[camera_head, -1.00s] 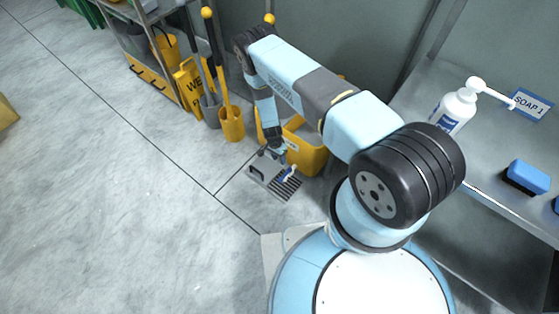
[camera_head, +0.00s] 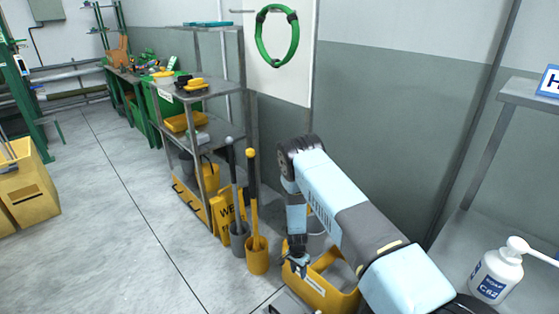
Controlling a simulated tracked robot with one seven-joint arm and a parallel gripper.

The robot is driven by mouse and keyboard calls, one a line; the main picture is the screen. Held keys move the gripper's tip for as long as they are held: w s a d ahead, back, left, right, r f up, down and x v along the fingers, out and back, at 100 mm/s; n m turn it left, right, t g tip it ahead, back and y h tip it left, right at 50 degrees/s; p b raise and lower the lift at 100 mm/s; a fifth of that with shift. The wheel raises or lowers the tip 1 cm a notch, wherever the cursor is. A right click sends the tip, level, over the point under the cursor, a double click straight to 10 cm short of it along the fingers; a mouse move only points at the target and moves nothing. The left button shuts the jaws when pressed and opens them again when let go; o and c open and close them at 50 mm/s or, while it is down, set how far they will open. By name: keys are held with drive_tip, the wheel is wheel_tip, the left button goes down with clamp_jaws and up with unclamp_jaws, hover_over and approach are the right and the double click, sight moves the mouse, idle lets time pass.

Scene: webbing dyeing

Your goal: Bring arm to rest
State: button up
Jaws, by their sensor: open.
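My arm (camera_head: 345,210) reaches from the lower right up to a bend near the wall, then its last part hangs down. My gripper (camera_head: 299,267) is at the lower end, pointing down, small in view, and its jaws are open. I see nothing held in it.
A yellow-handled tool in a yellow holder (camera_head: 257,258) and a grey one (camera_head: 238,240) stand left of my gripper. A metal shelf rack (camera_head: 205,95) stands behind. A soap bottle (camera_head: 497,272) is on the right bench.

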drive_tip(key=w+d+r+n+t+y, duration=0.1)
drive_tip(key=w+r, duration=0.2)
drive_tip(key=r, duration=1.7)
drive_tip(key=w+d+r+n+t+y, duration=0.1)
drive_tip(key=w+r+n, duration=0.15)
drive_tip(key=r, duration=1.65)
drive_tip(key=s+d+r+t, duration=0.1)
drive_tip(key=s+d+r, duration=0.1)
drive_tip(key=r, duration=0.5)
drive_tip(key=s+d+r, duration=0.1)
drive_tip(key=r, duration=0.6)
drive_tip(key=s+d+r+n+t, duration=0.1)
drive_tip(key=s+d+r, duration=0.2)
drive_tip(key=s+r, duration=0.5)
drive_tip(key=s+d+r+n+t, duration=0.1)
drive_tip(key=s+d+r+n, duration=0.15)
drive_tip(key=s+r, duration=0.5)
drive_tip(key=s+d+r+n+t, duration=0.1)
drive_tip(key=s+r, duration=0.3)
drive_tip(key=s, duration=0.6)
drive_tip(key=s+d+r+h, duration=0.1)
drive_tip(key=s+d+r, duration=0.2)
drive_tip(key=s, duration=0.7)
drive_tip(key=shift+d+r+n+t, duration=0.3)
drive_tip(key=shift+r+n+t, duration=0.1)
drive_tip(key=shift+r, duration=0.1)
drive_tip(key=shift+s, duration=0.1)
